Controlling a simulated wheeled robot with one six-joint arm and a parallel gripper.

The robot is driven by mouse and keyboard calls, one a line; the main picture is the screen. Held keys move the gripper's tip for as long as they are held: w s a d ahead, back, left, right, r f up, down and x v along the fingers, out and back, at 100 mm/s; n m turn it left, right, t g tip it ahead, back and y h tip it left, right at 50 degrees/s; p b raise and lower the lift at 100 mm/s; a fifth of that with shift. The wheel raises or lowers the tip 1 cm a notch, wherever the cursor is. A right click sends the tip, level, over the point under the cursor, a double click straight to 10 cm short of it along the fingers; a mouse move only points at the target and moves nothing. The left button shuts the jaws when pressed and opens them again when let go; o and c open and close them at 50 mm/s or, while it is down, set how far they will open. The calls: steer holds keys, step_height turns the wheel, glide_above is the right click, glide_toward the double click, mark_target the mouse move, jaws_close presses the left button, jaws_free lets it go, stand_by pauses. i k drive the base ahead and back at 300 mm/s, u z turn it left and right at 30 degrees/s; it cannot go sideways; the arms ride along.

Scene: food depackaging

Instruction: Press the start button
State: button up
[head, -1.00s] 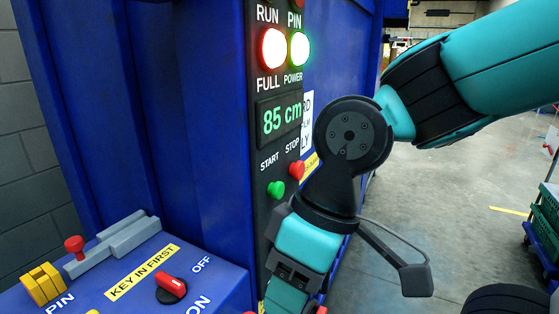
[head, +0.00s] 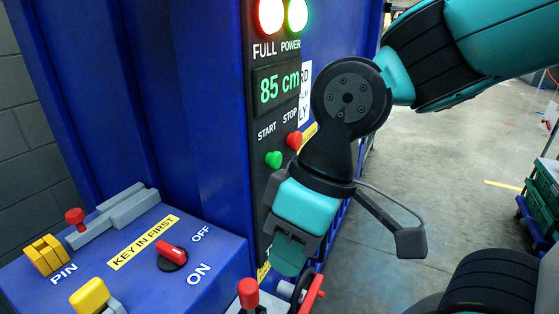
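The green START button (head: 273,159) sits on the dark control strip of the blue machine, under the START label. The red STOP button (head: 294,140) is just to its right and a little higher. The arm comes in from the upper right, in front of the strip's right side. My gripper (head: 287,254) hangs low in front of the strip, below the START button and apart from it. Its fingers point down and are seen from behind, so I cannot tell whether they are open or shut.
A display (head: 279,88) reads 85 cm above the buttons. The blue box at lower left carries a red rotary switch (head: 172,255), a yellow PIN block (head: 46,254) and a red-knobbed latch (head: 76,217). Open floor lies at right.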

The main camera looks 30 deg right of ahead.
mark_target(274, 160)
steer(key=z, duration=1.75)
steer(key=k, duration=0.6)
steer(key=u, duration=1.05)
